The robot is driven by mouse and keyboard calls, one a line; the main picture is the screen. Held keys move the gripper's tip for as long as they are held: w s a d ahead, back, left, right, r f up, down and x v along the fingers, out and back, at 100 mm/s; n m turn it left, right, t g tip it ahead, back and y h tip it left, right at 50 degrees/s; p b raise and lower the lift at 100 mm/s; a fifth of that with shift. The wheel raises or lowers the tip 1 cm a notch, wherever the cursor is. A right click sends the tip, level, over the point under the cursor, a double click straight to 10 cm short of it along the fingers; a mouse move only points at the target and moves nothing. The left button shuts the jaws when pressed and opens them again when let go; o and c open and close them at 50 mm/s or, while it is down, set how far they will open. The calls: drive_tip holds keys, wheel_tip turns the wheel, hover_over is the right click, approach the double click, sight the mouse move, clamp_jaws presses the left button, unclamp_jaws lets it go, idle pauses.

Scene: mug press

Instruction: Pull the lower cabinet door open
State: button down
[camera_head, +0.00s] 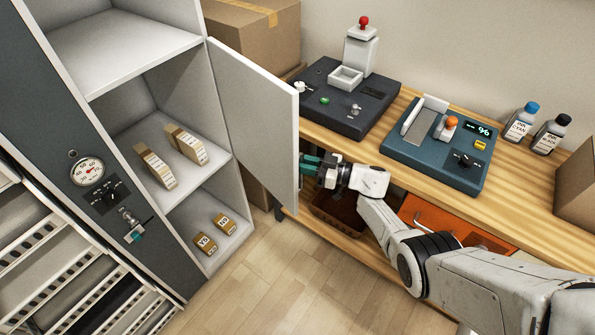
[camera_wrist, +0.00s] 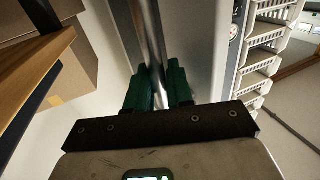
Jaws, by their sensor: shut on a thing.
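The cabinet door (camera_head: 255,115) is a grey-white panel that stands swung open, out from the right side of the shelf cabinet (camera_head: 185,75). Its inner face shows in the head view. My gripper (camera_head: 309,163) is at the door's free edge on its outer side, with green fingers. In the wrist view, the gripper (camera_wrist: 160,82) has its two fingers closed around a vertical silver bar handle (camera_wrist: 149,35) on the door. The head view hides the handle behind the door.
Cartons (camera_head: 157,166) and small boxes (camera_head: 225,223) sit on the cabinet shelves. The wooden bench (camera_head: 345,137) with a black press (camera_head: 345,105) and teal device (camera_head: 435,145) stands right of the door. A cardboard box (camera_head: 255,30) is behind the door. Floor (camera_head: 280,265) before the cabinet is clear.

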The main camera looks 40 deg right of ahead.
drive_tip(key=shift+w+d+r, duration=0.1)
drive_tip(key=shift+w+r, duration=0.1)
drive_tip(key=shift+w, duration=0.1)
drive_tip(key=shift+r, duration=0.1)
drive_tip(key=c, duration=1.5)
unclamp_jaws()
drive_tip(key=o, duration=0.3)
drive_tip(key=shift+w+y, duration=0.15)
drive_tip(key=shift+y, duration=0.15)
drive_tip(key=shift+f, duration=0.2)
